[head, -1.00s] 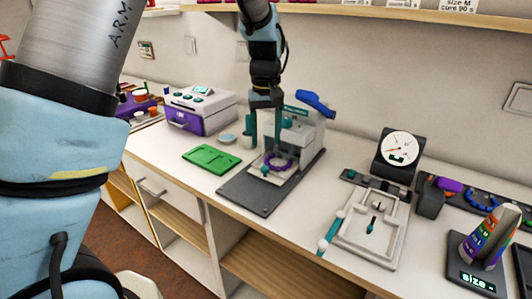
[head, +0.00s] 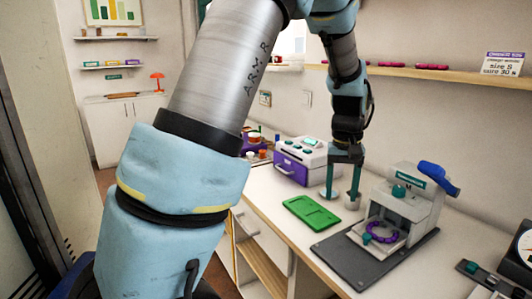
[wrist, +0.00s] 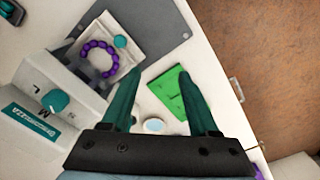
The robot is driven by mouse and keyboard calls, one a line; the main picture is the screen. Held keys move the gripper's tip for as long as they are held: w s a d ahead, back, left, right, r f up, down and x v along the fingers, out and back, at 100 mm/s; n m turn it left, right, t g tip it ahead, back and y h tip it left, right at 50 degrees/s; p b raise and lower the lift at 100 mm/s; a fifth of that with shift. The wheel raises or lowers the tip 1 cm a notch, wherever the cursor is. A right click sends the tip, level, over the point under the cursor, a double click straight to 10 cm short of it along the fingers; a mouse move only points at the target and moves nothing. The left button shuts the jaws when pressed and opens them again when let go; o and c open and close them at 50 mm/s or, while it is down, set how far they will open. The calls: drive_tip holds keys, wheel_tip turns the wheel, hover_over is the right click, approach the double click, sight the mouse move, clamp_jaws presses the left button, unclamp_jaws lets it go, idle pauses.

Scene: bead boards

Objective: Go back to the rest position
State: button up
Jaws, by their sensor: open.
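My gripper (head: 342,194) is open and empty, pointing down above the counter, with its two teal fingers apart. In the head view it is between the purple and white box and the white press, behind the green board. The wrist view shows the fingers (wrist: 155,85) spread, with the green board (wrist: 172,92) and a small pale round dish (wrist: 154,125) beyond them. The white press (head: 408,200) stands to the right on a dark base plate. A ring of purple beads (head: 382,232) lies on its tray and also shows in the wrist view (wrist: 83,62).
The green board (head: 311,213) lies flat near the counter's front edge. The purple and white box (head: 300,163) stands behind it. A shelf (head: 430,73) runs along the wall above. The counter (head: 268,195) has bare patches around the board.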

drive_tip(key=s+a+f, duration=0.1)
drive_tip(key=s+a, duration=0.2)
drive_tip(key=a, duration=1.1)
drive_tip(key=s+a+f+n+t, duration=0.1)
drive_tip(key=s+a, duration=0.3)
drive_tip(key=a, duration=1)
